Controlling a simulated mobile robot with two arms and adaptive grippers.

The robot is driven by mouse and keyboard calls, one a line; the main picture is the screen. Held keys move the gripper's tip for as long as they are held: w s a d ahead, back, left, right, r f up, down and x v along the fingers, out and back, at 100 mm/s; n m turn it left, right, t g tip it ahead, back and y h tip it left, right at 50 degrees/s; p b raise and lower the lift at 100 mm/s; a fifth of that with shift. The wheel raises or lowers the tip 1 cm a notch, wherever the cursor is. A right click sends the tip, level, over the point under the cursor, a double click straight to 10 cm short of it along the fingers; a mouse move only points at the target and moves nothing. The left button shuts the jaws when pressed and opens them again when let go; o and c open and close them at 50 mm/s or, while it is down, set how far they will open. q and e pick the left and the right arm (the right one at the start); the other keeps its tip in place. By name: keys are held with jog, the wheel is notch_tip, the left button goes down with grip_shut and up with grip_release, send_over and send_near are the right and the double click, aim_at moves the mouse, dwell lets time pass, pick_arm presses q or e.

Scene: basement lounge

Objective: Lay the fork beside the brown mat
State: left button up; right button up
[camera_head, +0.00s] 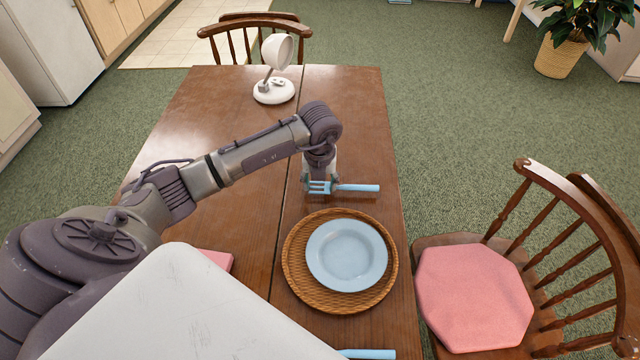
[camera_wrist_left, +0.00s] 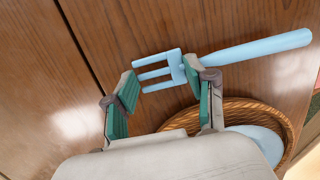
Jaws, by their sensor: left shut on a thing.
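The light blue fork (camera_head: 358,188) is at the far side of the brown mat, its handle pointing right and apart from the mat's rim. The round woven brown mat (camera_head: 292,278) lies on the table with a light blue plate (camera_head: 347,256) on it. My left gripper (camera_head: 320,187) points down and is shut on the fork's head. In the left wrist view, the fork's tines (camera_wrist_left: 158,74) lie between the fingers (camera_wrist_left: 167,82) and its handle extends right. Whether the fork touches the table is unclear. My right gripper is not in view.
A white lamp (camera_head: 274,92) stands at the table's far end. The wooden table (camera_head: 350,110) is clear between lamp and fork. Another light blue handle (camera_head: 368,354) shows at the bottom edge. A chair with a pink cushion (camera_head: 470,295) stands at the right.

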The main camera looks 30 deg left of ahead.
pick_arm(q)
jog(key=shift+f, duration=0.65)
jog(key=shift+f, duration=0.15)
jog(key=o, duration=1)
jog(key=r, duration=0.4)
jog(key=s+r, duration=0.1)
jog(key=r, duration=0.3)
jog(key=d+r, duration=0.1)
jog(key=r, duration=0.3)
jog(key=shift+s+r+b, duration=0.15)
jog(key=shift+s+b, duration=0.1)
jog(key=shift+b, duration=0.15)
